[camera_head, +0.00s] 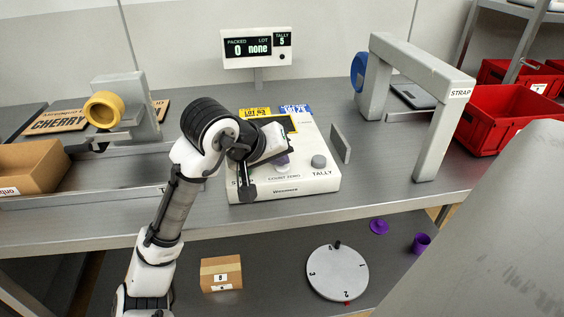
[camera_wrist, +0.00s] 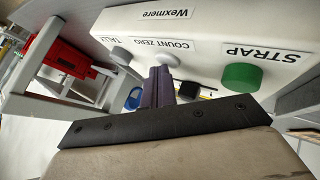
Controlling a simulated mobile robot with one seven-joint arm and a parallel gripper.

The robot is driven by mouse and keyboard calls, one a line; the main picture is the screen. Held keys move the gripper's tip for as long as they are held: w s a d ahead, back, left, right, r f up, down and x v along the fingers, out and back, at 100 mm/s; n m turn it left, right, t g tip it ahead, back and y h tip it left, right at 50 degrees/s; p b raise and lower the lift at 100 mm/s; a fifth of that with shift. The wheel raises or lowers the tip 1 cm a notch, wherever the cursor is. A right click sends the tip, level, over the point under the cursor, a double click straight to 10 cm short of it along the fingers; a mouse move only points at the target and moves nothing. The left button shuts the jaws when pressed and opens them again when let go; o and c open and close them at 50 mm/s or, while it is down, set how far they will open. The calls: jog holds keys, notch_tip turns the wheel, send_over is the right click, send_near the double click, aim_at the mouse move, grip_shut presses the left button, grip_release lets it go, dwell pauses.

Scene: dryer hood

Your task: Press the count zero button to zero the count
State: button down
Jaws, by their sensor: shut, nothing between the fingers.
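The white Wexmere control box (camera_head: 308,187) stands on the bench. Its COUNT ZERO label (camera_head: 283,177) is readable on the front, and the COUNT ZERO button (camera_wrist: 168,60) is a pale grey knob in the wrist view. My gripper (camera_head: 283,161) is over the box, with its shut, empty fingers (camera_wrist: 160,80) close by that button. I cannot tell whether they touch it. The grey TALLY button (camera_head: 318,161) is to the right. The green STRAP button (camera_wrist: 242,77) shows in the wrist view and is hidden by my arm in the head view. The display (camera_head: 258,48) reads packed 0, lot none, tally 5.
A grey strap arch (camera_head: 425,75) and red bins (camera_head: 500,115) stand to the right. A cardboard box (camera_head: 30,170) and tape roll (camera_head: 104,109) are at left. A round dial plate (camera_head: 337,272) lies below.

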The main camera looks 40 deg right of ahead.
aim_at(279, 169)
dwell(0.4)
jog(key=shift+r+p, duration=1.15)
jog(key=shift+p, duration=0.15)
jog(key=shift+r, duration=0.1)
notch_tip(279, 169, up, 5)
jog(key=p, duration=0.5)
